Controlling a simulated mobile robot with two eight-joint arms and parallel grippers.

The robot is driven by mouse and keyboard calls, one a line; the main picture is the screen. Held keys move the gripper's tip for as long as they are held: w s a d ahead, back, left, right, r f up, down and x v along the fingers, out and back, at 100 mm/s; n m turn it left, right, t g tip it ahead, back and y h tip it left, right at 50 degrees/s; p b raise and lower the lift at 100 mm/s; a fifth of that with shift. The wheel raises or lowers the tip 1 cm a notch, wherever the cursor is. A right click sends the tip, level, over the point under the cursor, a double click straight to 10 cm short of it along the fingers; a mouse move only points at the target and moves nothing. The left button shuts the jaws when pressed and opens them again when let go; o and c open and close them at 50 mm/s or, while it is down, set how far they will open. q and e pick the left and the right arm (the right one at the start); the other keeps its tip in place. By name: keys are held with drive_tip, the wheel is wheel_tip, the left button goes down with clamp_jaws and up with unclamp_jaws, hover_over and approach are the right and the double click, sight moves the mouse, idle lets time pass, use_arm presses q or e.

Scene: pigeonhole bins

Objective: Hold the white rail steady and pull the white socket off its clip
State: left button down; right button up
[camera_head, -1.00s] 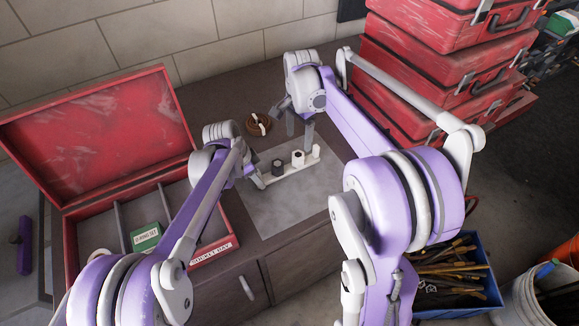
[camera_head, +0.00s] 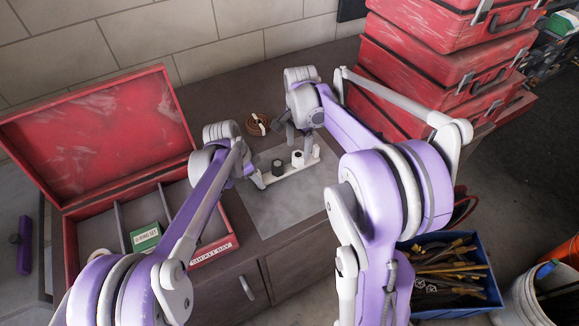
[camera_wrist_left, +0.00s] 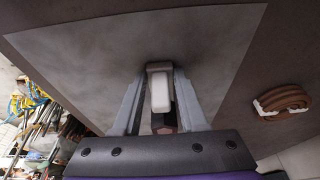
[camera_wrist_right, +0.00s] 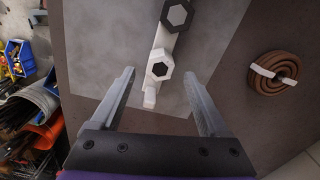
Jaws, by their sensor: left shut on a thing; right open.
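The white rail (camera_head: 287,175) lies on a grey mat (camera_head: 285,208) on the bench. It carries a dark socket (camera_head: 278,167) and the white socket (camera_head: 297,159), both standing upright. My left gripper (camera_head: 258,180) is shut on the rail's left end, which shows between its fingers in the left wrist view (camera_wrist_left: 160,90). My right gripper (camera_head: 299,142) is open above the rail's right end. In the right wrist view the white socket (camera_wrist_right: 160,65) sits just ahead of the open fingers (camera_wrist_right: 162,85), with nothing between them but the rail's end below.
A brown coiled strap (camera_head: 257,124) lies behind the mat. An open red case (camera_head: 100,130) with compartments and a green box (camera_head: 146,237) stands left. Stacked red cases (camera_head: 440,60) rise at right, and a blue bin of tools (camera_head: 450,275) is at lower right. The mat's front is clear.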

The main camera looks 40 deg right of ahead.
drive_tip(key=shift+f, duration=1.15)
clamp_jaws()
drive_tip(key=shift+r, duration=0.65)
drive_tip(key=shift+r, duration=2.35)
use_arm(q)
drive_tip(key=shift+c, duration=1.8)
unclamp_jaws()
